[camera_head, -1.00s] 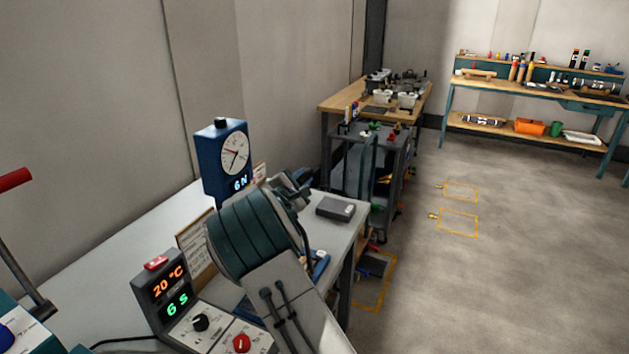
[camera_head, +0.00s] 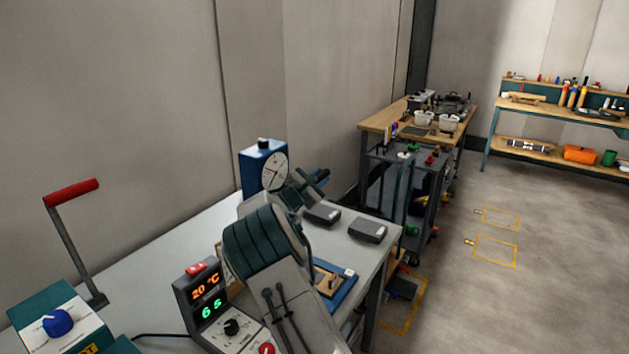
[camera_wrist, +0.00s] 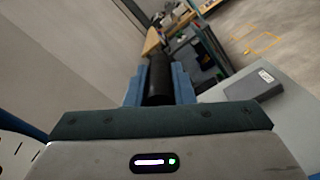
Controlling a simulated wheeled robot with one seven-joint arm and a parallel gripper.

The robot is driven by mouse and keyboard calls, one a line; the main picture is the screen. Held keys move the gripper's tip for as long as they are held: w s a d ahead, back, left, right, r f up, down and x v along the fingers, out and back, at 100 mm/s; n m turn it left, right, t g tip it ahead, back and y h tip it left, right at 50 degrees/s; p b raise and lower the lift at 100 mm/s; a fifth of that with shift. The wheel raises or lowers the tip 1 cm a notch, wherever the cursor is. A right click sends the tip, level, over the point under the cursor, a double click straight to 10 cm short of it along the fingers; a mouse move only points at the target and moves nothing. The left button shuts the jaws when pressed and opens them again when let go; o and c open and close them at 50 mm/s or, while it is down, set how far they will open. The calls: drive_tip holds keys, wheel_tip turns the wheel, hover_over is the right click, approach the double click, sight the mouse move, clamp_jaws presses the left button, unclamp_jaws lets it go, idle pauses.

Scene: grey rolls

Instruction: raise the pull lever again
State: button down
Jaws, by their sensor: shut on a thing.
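My gripper (camera_head: 311,186) is near the right side of a blue box with a white dial (camera_head: 274,171) on the bench. In the wrist view, its stepped blue fingers (camera_wrist: 159,98) are shut on a dark cylindrical grip (camera_wrist: 159,72). This grip looks like the pull lever's handle, but its mount is hidden behind my arm and gripper. The gripper covers the lower right of the dial box. A separate lever with a red handle (camera_head: 71,193) stands tilted at the left, apart from my gripper.
A control box with a lit display (camera_head: 206,296) stands in front. A blue board (camera_head: 335,282) lies near the bench edge. A tool cart (camera_head: 405,190) stands beyond; open floor is right.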

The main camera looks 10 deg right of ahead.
drive_tip(key=c, duration=1.3)
unclamp_jaws()
drive_tip(key=shift+w+f, duration=0.1)
drive_tip(key=shift+o, duration=0.2)
drive_tip(key=shift+a, duration=0.1)
drive_tip(key=b+v, duration=0.3)
drive_tip(key=v, duration=1)
drive_tip(key=shift+s+a, duration=0.25)
drive_tip(key=shift+s, duration=0.05)
drive_tip(key=shift+c, duration=0.3)
